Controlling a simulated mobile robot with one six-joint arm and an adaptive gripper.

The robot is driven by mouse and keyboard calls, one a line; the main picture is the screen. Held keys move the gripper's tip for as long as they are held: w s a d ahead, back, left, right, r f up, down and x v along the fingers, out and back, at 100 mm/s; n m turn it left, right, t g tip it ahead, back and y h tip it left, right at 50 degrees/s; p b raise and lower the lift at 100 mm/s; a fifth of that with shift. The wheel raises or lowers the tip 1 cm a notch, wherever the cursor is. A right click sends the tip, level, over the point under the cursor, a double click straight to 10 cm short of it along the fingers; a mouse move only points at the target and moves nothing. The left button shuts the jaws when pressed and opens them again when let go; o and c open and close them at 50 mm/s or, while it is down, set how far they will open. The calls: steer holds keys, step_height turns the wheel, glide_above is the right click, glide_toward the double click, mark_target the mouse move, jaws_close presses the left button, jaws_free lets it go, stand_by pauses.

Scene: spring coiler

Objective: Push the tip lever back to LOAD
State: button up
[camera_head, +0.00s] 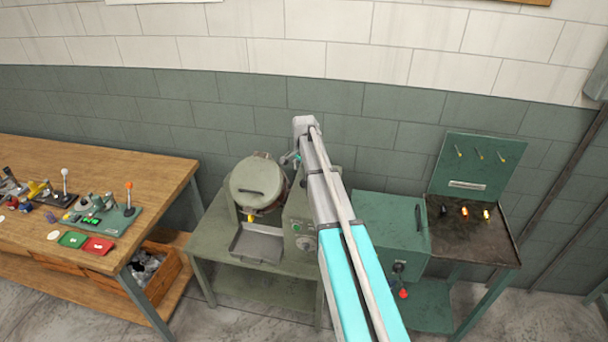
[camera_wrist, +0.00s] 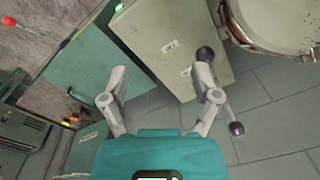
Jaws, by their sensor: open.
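The tip lever shows in the wrist view as a grey bar with black ball knobs (camera_wrist: 236,128), beside the grey-green housing (camera_wrist: 165,45). My gripper (camera_wrist: 162,75) is open, its two grey fingers spread. The right finger overlaps the lever in the picture and hides part of it; I cannot tell whether they touch. The left finger is well apart from the lever. In the head view my arm hides the lever and most of the gripper. The round drum with a lid (camera_head: 257,183) stands left of the housing. No LOAD mark is readable.
A metal tray (camera_head: 258,243) sits below the drum. Right of my arm stand a green cabinet (camera_head: 385,222) with a red-knobbed lever (camera_head: 403,293) and a dark bench with glowing pieces (camera_head: 475,213). A wooden workbench (camera_head: 100,170) is at left. The wall is close behind.

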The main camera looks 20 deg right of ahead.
steer(key=shift+c, duration=0.3)
steer(key=shift+s+f, duration=0.1)
steer(key=shift+c, duration=1)
steer(key=shift+s+a+f, duration=0.15)
steer(key=shift+s+a, duration=0.05)
steer(key=shift+s, duration=0.05)
steer(key=shift+c, duration=1.2)
steer(key=s+a+b, duration=0.1)
steer(key=s+a+f+n+b, duration=0.1)
steer(key=s, duration=0.1)
steer(key=s+a+f+n+b, duration=0.1)
steer(key=shift+s+a+f, duration=0.15)
steer(key=shift+s+f, duration=0.1)
jaws_close()
steer(key=s+a+f+n+b, duration=0.3)
steer(key=s+a, duration=0.1)
steer(key=s, duration=0.4)
steer(key=s+a+f+n+b, duration=0.4)
steer(key=s, duration=0.4)
steer(key=s+a+f+n+b, duration=0.3)
steer(key=s+a+f+b, duration=0.1)
steer(key=s, duration=0.4)
steer(key=shift+s+a+f+n, duration=0.15)
steer(key=shift+s+a+n, duration=0.15)
steer(key=shift+a+n, duration=0.15)
steer(key=shift+a, duration=0.1)
